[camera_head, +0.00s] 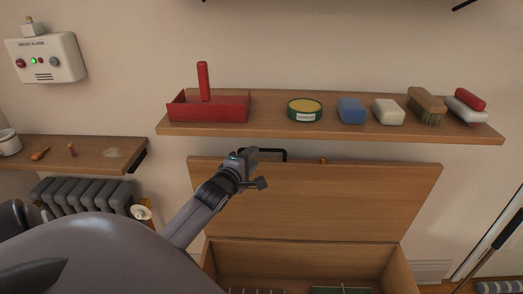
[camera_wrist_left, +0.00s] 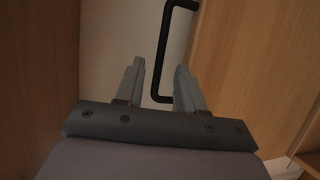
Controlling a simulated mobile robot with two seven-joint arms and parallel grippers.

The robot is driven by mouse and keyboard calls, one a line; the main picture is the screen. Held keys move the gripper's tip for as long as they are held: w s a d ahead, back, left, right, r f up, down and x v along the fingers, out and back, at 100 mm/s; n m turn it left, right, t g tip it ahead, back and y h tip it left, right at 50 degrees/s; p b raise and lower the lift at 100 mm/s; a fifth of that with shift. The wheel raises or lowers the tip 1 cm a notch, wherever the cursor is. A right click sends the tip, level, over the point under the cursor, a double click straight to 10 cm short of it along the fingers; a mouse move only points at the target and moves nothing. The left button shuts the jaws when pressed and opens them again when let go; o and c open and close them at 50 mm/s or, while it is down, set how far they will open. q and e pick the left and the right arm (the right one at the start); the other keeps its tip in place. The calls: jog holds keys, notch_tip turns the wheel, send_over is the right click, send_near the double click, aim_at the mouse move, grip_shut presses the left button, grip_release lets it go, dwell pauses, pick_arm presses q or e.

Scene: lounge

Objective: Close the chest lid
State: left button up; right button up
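The wooden chest lid (camera_head: 330,200) stands open, tilted up against the wall behind the chest (camera_head: 300,250). A black bar handle (camera_head: 286,153) sits at the lid's upper edge; it also shows in the left wrist view (camera_wrist_left: 164,45). My left gripper (camera_head: 256,168) is in front of the lid's upper left part, close to the handle. In the left wrist view its two fingers (camera_wrist_left: 160,66) are apart, with the handle's bar showing in the gap between them. I cannot tell whether either finger touches it. My right gripper is not in view.
A wall shelf (camera_head: 320,130) just above the lid carries a red tray (camera_head: 225,108), a green tin (camera_head: 304,112), soap bars and brushes. A side shelf (camera_head: 85,152) and radiator (camera_head: 85,195) are at left. A dark-handled pole (camera_head: 507,230) leans at right.

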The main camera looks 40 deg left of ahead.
aim_at(262, 150)
pick_arm(q)
jog(key=shift+x, duration=3.4)
grip_shut()
